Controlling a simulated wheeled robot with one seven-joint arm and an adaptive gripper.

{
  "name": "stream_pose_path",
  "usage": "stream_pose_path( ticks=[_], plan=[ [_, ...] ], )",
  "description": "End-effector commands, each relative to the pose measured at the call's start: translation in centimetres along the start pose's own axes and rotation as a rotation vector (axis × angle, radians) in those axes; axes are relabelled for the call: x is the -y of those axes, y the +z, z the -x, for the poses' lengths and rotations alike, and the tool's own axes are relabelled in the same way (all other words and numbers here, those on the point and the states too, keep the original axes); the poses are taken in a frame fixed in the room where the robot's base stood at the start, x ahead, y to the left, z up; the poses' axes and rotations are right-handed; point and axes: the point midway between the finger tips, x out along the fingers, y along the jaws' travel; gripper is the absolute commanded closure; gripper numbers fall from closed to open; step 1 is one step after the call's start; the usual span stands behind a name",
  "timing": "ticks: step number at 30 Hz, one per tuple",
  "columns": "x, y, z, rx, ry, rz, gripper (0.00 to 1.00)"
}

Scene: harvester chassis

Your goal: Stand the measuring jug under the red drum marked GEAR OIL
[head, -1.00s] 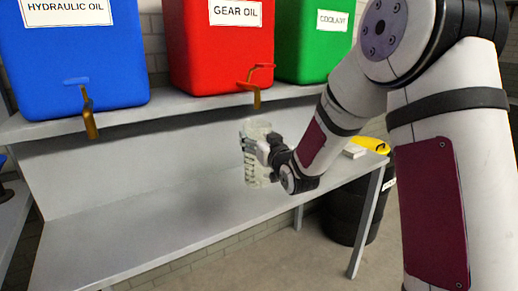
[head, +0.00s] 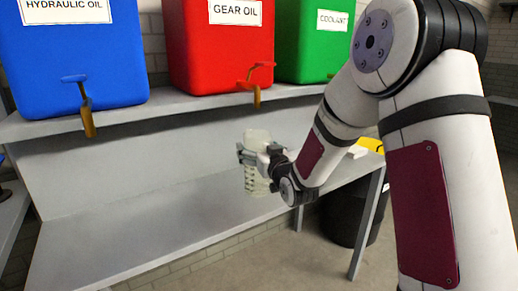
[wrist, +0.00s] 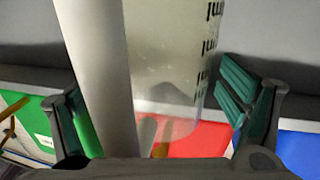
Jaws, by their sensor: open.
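The clear measuring jug (head: 257,183) with dark scale marks is upright at the lower bench, below the brass tap (head: 256,92) of the red GEAR OIL drum (head: 222,62) in the head view. Whether it is exactly under the tap in depth is hard to tell. My gripper (head: 257,154) is open around the jug's upper part. In the wrist view, the jug (wrist: 165,60) and its pale handle (wrist: 97,75) lie between the spread green-padded fingers, with a gap to the right finger. The jug's base contact is hard to make out.
The blue HYDRAULIC OIL drum (head: 70,60) and green COOLANT drum (head: 312,50) flank the red one on the upper shelf (head: 180,106). The lower bench (head: 150,225) is clear to the left. A yellow item (head: 371,144) lies at its right end.

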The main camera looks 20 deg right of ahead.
Motion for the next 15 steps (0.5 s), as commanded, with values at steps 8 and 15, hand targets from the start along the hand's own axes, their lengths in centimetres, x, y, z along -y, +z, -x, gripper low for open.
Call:
stream_pose_path(
  ticks=[8,15],
  plan=[
    [0.0,-0.4,0.9,0.001,0.001,0.001,0.10],
    [0.0,-0.4,5.8,0.001,0.000,0.001,0.10]
  ],
)
